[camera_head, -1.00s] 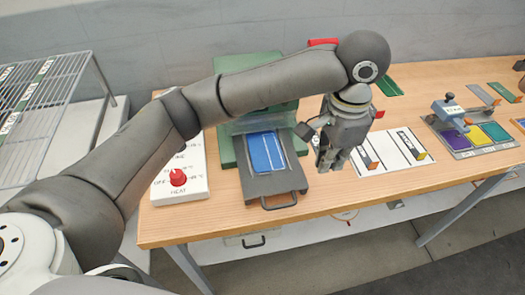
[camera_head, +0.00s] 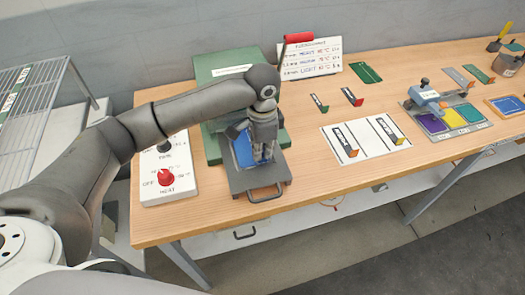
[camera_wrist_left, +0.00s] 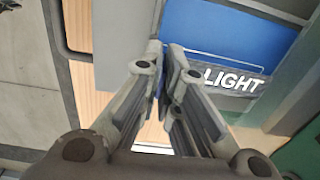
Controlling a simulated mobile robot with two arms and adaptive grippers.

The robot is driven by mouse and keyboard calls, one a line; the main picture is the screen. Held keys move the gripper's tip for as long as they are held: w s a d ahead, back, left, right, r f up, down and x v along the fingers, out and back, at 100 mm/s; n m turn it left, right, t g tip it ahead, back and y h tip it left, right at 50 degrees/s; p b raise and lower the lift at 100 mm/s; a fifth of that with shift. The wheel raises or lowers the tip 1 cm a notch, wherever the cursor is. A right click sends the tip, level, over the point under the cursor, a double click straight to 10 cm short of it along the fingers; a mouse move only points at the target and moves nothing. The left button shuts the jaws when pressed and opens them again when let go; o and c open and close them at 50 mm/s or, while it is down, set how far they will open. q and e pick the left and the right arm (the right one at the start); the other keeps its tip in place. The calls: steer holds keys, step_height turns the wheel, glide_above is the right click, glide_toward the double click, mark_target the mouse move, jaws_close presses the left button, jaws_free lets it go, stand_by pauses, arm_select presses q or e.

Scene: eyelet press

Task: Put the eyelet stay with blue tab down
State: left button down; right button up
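My left gripper (camera_head: 262,158) points down over the press's grey sliding tray (camera_head: 245,183), which carries a blue panel (camera_head: 243,150). In the left wrist view the fingers (camera_wrist_left: 165,60) are close together above the edge of the blue panel (camera_wrist_left: 225,35), marked LIGHT. A thin dark-blue sliver, which looks like the eyelet stay with blue tab (camera_wrist_left: 164,84), shows edge-on between them. The rest of it is hidden by the fingers, and I cannot tell whether it touches the tray. My right gripper is not in view.
The green press (camera_head: 225,68) with its red lever (camera_head: 298,37) stands behind. The heat control panel (camera_head: 168,188) is left of the tray. Right are a white board (camera_head: 367,142) bearing two stays, two loose stays, and a colored sorting tray (camera_head: 445,118). Bare wood lies between.

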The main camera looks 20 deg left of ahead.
arm_select(q)
steer(key=shift+f, duration=0.85)
steer(key=shift+d+f, duration=0.1)
steer(key=shift+f, duration=0.05)
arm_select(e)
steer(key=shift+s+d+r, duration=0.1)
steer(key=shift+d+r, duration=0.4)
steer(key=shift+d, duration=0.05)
arm_select(q)
steer(key=c, duration=1.6)
jaws_free()
steer(key=shift+c, duration=0.2)
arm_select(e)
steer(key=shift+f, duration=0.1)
